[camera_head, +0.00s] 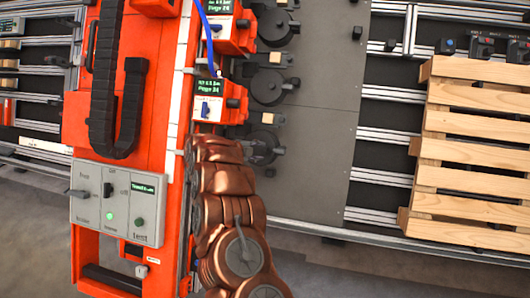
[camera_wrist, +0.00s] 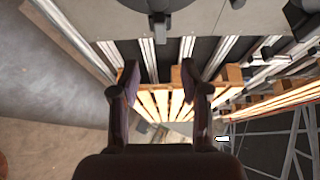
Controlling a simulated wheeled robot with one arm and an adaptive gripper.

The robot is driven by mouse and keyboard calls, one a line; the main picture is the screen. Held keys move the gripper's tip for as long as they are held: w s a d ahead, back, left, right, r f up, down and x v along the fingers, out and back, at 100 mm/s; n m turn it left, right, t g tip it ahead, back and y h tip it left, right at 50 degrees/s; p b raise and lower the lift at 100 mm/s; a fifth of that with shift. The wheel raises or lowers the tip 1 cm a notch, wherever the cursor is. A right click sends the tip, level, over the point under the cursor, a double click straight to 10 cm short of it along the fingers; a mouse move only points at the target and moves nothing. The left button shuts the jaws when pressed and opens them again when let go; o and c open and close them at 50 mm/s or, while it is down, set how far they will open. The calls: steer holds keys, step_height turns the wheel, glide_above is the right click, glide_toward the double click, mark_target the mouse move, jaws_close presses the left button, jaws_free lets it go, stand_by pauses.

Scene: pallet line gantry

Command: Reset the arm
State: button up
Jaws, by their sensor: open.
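My copper-brown arm (camera_head: 232,205) rises from the bottom of the head view, in front of the orange gantry (camera_head: 150,100). Its far end reaches the row of orange modules and dark round parts. My gripper shows in the wrist view (camera_wrist: 163,85), with its two fingers apart and nothing between them. Behind the gap between the fingers lies a wooden slatted pallet (camera_wrist: 160,103), some way off. The fingers are not clearly visible in the head view.
A control box (camera_head: 118,203) with switches and a green light sits on the gantry's lower left. Orange modules with small screens (camera_head: 218,100) line its right side. A grey plate (camera_head: 315,120) lies right of them. A wooden pallet (camera_head: 475,150) rests on rails at the right.

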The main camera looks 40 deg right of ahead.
steer(key=shift+a+r, duration=0.3)
steer(key=shift+a, duration=0.35)
stand_by(0.8)
